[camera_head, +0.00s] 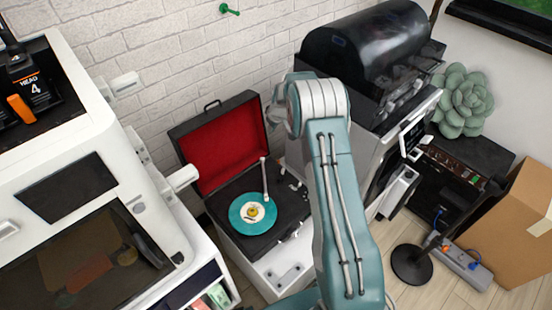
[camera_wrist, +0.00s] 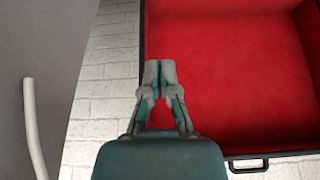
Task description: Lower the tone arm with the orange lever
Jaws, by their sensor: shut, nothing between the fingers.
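The record player (camera_head: 204,208) stands open in the head view, with a red-lined lid (camera_head: 218,150) tilted up at its back. A teal record (camera_head: 245,226) with a pale, yellow-centred label lies on its deck. The white tone arm (camera_head: 265,180) is at the right of the record; I cannot tell whether its tip is raised. I cannot make out an orange lever on the deck. My gripper (camera_wrist: 160,66) is shut and empty. In the wrist view it is in front of the red lid lining (camera_wrist: 225,70). Its fingers are not clear in the head view.
A white machine (camera_head: 100,150) with an orange part (camera_head: 21,108) stands at the left. A dark-hooded machine (camera_head: 370,50) stands close at the right, beside my arm. A lamp base (camera_head: 411,265) and cardboard box (camera_head: 512,220) are at the far right. Brick wall is behind.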

